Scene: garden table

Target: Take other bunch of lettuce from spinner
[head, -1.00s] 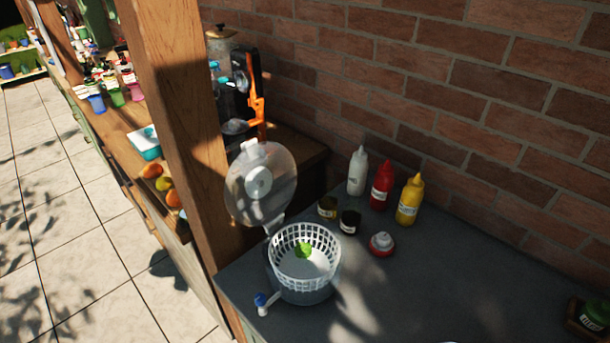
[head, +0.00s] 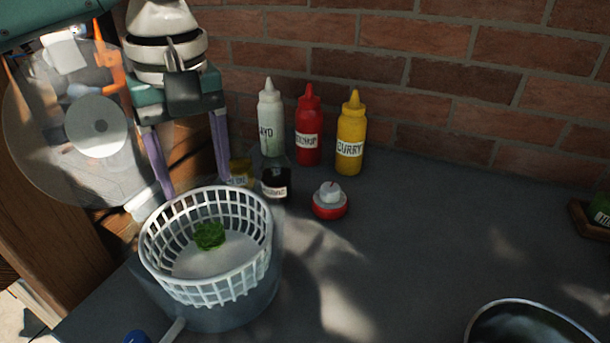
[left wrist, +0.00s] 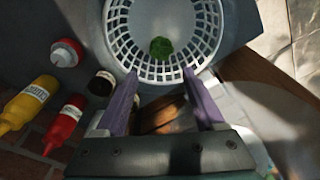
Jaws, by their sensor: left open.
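The salad spinner (head: 215,290) stands on the dark counter with its white slotted basket open at the top. A small bunch of green lettuce (head: 209,235) lies on the basket floor, and it also shows in the left wrist view (left wrist: 161,47). My left gripper (head: 192,190) is open and empty, its purple fingers pointing down at the basket's far rim. In the left wrist view the fingertips (left wrist: 160,75) stand apart near the rim, short of the lettuce. My right gripper is not seen.
White (head: 271,125), red (head: 308,130) and yellow (head: 350,140) squeeze bottles stand behind the spinner by the brick wall. Small dark jars (head: 276,182) and a red-and-white container (head: 330,200) sit nearby. A dark bowl-like rim (head: 530,325) shows at the lower right; the counter between is clear.

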